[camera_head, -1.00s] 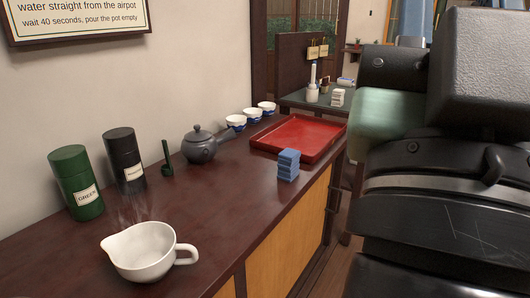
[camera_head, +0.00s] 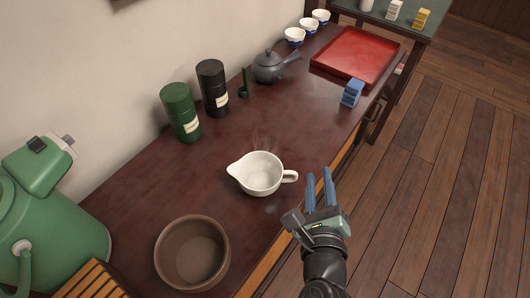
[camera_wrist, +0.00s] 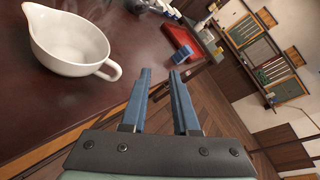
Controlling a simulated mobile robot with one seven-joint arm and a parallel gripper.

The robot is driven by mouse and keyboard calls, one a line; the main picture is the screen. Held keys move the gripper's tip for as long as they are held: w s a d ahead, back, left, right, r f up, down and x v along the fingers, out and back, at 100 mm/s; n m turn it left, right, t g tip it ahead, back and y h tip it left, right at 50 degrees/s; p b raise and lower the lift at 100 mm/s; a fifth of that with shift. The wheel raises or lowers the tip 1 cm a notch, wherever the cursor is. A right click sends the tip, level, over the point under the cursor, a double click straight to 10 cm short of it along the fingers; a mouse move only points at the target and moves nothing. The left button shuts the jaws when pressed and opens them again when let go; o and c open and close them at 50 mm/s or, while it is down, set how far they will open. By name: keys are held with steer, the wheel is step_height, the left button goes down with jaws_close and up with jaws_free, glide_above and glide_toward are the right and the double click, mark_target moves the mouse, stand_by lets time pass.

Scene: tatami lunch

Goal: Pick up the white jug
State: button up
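The white jug (camera_head: 259,174) stands upright on the dark red-brown counter (camera_head: 226,128). Its spout points left and its handle points right, toward my gripper. Faint steam shows above it. My gripper (camera_head: 319,177) is just right of the jug's handle, near the counter's front edge, with its two blue fingers apart and nothing between them. In the wrist view the jug (camera_wrist: 66,42) is at upper left, its handle left of the finger tips. My gripper (camera_wrist: 160,72) there shows a clear gap between the fingers and does not touch the jug.
A brown bowl (camera_head: 161,252) stands nearer, with a green airpot (camera_head: 75,240) to its left. Green (camera_head: 180,112) and black (camera_head: 212,88) canisters, a grey teapot (camera_head: 268,66), a blue block stack (camera_head: 352,93) and a red tray (camera_head: 335,62) stand farther back. Wooden floor lies to the right.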

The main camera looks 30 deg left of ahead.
mark_target(296, 178)
steer(key=s+f+m+g+p, duration=0.2)
steer(key=s+f+m+p, duration=0.1)
steer(key=s+f+m, duration=0.25)
steer(key=shift+m, duration=0.45)
steer(key=x, duration=0.3)
steer(key=a+b+x, duration=0.1)
steer(key=x, duration=0.3)
steer(key=shift+s+r, duration=0.15)
steer(key=shift+a+r+b+x, duration=0.15)
steer(key=shift+b+x, duration=0.1)
steer(key=shift+x, duration=0.65)
steer(key=shift+r+b+x, duration=0.1)
steer(key=shift+b+x, duration=0.1)
steer(key=shift+x, duration=0.7)
steer(key=shift+a+r+b+x, duration=0.15)
steer(key=shift+b+x, duration=0.1)
steer(key=shift+x, duration=0.7)
steer(key=shift+d, duration=0.1)
jaws_close()
